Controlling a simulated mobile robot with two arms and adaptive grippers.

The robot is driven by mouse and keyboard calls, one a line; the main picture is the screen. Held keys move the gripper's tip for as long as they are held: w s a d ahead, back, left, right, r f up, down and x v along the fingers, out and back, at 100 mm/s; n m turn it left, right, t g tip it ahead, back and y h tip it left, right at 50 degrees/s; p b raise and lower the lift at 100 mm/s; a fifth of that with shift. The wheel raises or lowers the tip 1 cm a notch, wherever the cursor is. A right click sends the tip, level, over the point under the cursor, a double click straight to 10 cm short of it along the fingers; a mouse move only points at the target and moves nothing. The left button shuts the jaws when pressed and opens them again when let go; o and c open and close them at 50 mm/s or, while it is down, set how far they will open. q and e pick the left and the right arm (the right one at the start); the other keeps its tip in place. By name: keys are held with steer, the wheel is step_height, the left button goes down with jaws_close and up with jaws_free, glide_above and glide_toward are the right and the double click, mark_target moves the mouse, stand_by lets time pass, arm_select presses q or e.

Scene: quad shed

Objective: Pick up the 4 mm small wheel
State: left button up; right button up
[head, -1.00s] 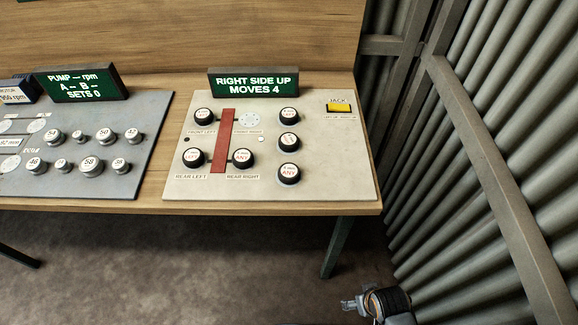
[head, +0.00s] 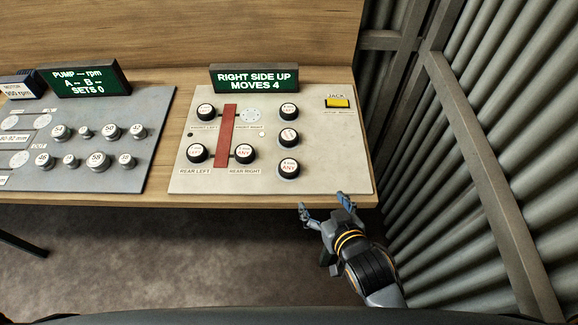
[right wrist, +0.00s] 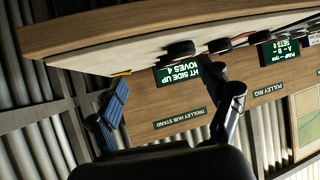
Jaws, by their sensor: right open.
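Several black-rimmed wheels with white caps sit on the pale board (head: 345,170). One is at front left (head: 206,112), one at rear left (head: 197,154) and one at rear right (head: 244,153). A column on the right holds a top wheel (head: 289,111), a middle wheel (head: 289,138) and a bottom wheel (head: 289,167). The cap print is too small to tell surely which is the 4 mm small wheel. My right gripper (head: 322,203) is open and empty, just off the table's front edge below the right column. In the right wrist view its fingers are spread. My left gripper is out of view.
A red bar (head: 225,136) runs between the left and right wheel places. A sign (head: 254,78) reads "RIGHT SIDE UP MOVES 4". A yellow jack button (head: 338,103) is at the right. A grey pulley board (head: 120,170) lies left. A corrugated wall (head: 500,110) stands close right.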

mark_target(291, 171)
steer(key=shift+n+t+y, duration=0.3)
steer(key=shift+t+y, duration=0.4)
steer(key=w+a, duration=0.2)
steer(key=w+a+f, duration=0.1)
steer(key=w+a, duration=0.1)
steer(key=w, duration=0.1)
steer(key=w+a+f+p, duration=0.1)
steer(key=w+a, duration=0.1)
steer(key=w, duration=0.1)
steer(key=shift+w+a, duration=0.1)
steer(key=shift+w, duration=0.15)
steer(key=shift+w+a+p, duration=0.15)
steer(key=shift+w+p, duration=0.2)
steer(key=shift+w, duration=0.15)
steer(key=shift+p+x, duration=0.35)
steer(key=shift+x, duration=1.75)
steer(key=shift+s+f, duration=0.1)
steer(key=shift+f, duration=0.1)
steer(key=shift+c, duration=0.4)
steer(key=c, duration=1.2)
